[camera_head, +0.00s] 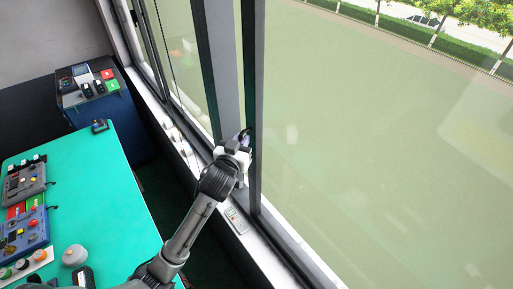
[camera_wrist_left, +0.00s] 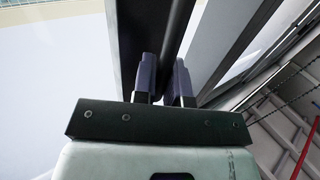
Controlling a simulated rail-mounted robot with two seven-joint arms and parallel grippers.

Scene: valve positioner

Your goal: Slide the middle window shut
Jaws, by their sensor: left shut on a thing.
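The window (camera_head: 370,150) at my gripper is a large pane, with a dark upright frame edge (camera_head: 258,95) along its left side. My left gripper (camera_head: 247,138) is at this edge, above the sill. In the left wrist view, the two dark fingers (camera_wrist_left: 165,80) stand on either side of a dark upright bar (camera_wrist_left: 150,25) of the frame and are shut on it. A wide grey post (camera_head: 218,70) stands just left of the edge in the head view. The fingertips are partly hidden in the head view. My right gripper is not in view.
A sill (camera_head: 268,245) with a small switch plate (camera_head: 236,219) runs under the windows. A green-topped desk (camera_head: 100,185) with control boxes stands left of my arm. A blue console (camera_head: 95,95) is behind it. A thin cord (camera_head: 165,45) hangs by the farther windows.

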